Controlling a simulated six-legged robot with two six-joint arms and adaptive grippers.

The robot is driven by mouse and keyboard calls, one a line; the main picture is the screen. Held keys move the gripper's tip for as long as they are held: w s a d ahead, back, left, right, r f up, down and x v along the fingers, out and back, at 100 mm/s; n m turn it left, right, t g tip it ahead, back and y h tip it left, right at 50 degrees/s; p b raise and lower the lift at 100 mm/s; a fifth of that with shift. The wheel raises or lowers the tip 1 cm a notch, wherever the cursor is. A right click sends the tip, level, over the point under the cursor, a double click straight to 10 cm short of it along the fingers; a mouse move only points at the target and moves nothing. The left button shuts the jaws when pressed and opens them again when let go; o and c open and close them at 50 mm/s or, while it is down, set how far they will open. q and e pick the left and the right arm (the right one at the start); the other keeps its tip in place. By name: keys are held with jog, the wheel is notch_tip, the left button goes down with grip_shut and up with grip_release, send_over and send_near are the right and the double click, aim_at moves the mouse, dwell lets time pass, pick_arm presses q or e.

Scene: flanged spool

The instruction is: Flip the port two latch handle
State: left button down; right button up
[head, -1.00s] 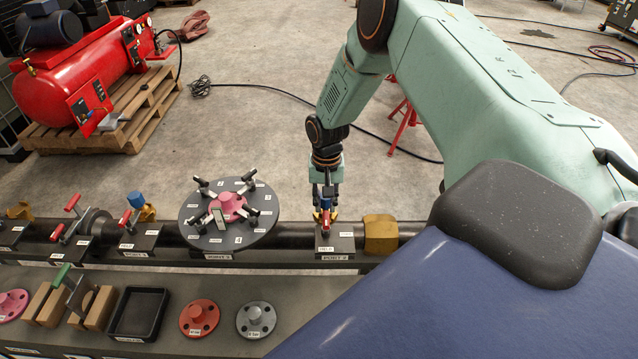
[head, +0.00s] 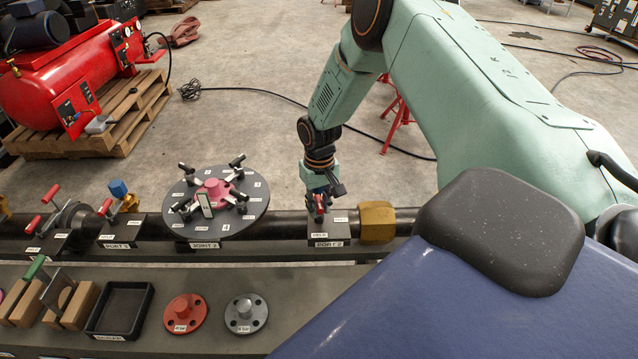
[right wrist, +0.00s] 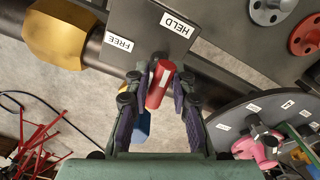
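The port two latch block (head: 329,232) is a dark block with a "PORT 2" plate and HELD and FREE labels, on the pipe left of a brass collar. Its red latch handle (head: 319,203) stands up from it. In the right wrist view the red handle (right wrist: 160,85) lies between the two fingers of my right gripper (right wrist: 160,92), with a narrow gap visible beside it. The same right gripper (head: 321,190) is tilted over the handle in the head view. A blue part (right wrist: 141,125) shows partly behind the left finger. My left gripper is not in view.
The dark round joint disc (head: 240,220) with black clamps stands left of the port. The brass collar (head: 377,222) is just right. In front lie a grey flange (head: 246,314), an orange flange (head: 185,314) and a black tray (head: 148,322).

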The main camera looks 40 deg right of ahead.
aim_at(319, 201)
jog(key=n+b, duration=0.7)
jog(key=n, duration=0.1)
jog(key=shift+w+d+f, duration=0.1)
jog(key=shift+w+f, duration=0.05)
jog(key=shift+f, duration=0.15)
jog(key=shift+r+n, duration=0.2)
jog(key=shift+n, duration=1)
jog(key=n, duration=0.3)
jog(key=shift+p, duration=0.4)
jog(key=n, duration=0.3)
jog(key=shift+n, duration=0.4)
jog(key=r+m+p, duration=0.1)
jog(key=m+p, duration=0.1)
jog(key=p, duration=0.1)
jog(key=shift+m+p, duration=0.3)
jog(key=shift+m, duration=0.1)
notch_tip(319, 201, up, 4)
jog(key=p, duration=0.3)
jog(key=shift+p, duration=0.35)
jog(key=shift+r+p, duration=0.95)
jog(key=shift+r, duration=0.1)
